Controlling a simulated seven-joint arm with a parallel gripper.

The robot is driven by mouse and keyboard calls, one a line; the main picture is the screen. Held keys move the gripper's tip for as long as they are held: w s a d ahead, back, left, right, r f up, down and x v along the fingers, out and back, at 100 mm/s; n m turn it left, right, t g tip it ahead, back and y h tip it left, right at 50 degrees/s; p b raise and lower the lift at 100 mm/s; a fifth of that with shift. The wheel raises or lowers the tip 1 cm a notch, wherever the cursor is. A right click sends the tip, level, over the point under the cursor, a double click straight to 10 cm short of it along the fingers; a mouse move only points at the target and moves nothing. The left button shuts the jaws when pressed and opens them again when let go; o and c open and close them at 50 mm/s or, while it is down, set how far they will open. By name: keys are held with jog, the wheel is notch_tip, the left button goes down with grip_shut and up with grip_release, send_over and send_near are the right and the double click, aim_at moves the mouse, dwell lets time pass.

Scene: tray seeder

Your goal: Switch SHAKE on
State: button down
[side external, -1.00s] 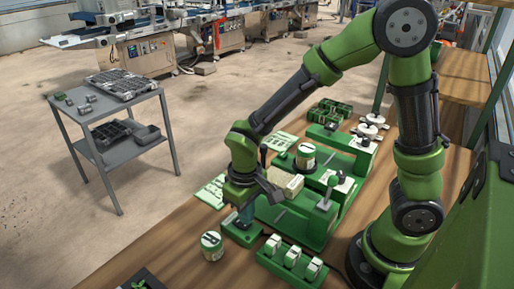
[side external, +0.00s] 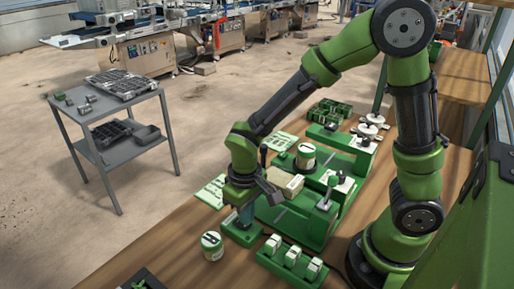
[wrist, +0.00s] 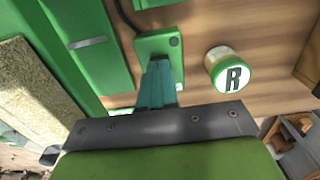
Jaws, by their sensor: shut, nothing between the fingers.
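My gripper (side external: 244,217) is shut and empty, pointing down over a small green box (side external: 236,236) at the front of the bench. In the wrist view the teal fingers (wrist: 157,72) reach onto the lower part of this box (wrist: 152,44) and hide what is there. A small dark round spot shows at its upper right corner, and a dark cable leaves its upper left. I cannot tell whether the fingertips touch it. No SHAKE label is readable. A green panel (side external: 273,256) with three white rocker switches (side external: 292,257) stands to the right of the box.
The green seeder machine (side external: 300,222) lies behind, with a pale block (side external: 285,184) near my wrist.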

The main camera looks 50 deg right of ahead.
jog(key=shift+f, duration=0.8)
jog(key=shift+r, duration=3.55)
jog(key=shift+s+f, duration=0.1)
jog(key=s+d+r+m+t+y, duration=0.1)
jog(key=s+d+r+m+t, duration=0.1)
jog(key=r, duration=0.5)
jog(key=s+d+r+m+t+y, duration=0.1)
jog(key=s+d+r+m+t, duration=0.1)
jog(key=s+d+r+t, duration=0.2)
notch_tip(320, 180, up, 3)
jog(key=shift+s+d+f+t, duration=0.15)
jog(key=shift+s+d+t, duration=0.2)
jog(key=shift+d+t, duration=0.3)
jog(key=shift+a, duration=0.1)
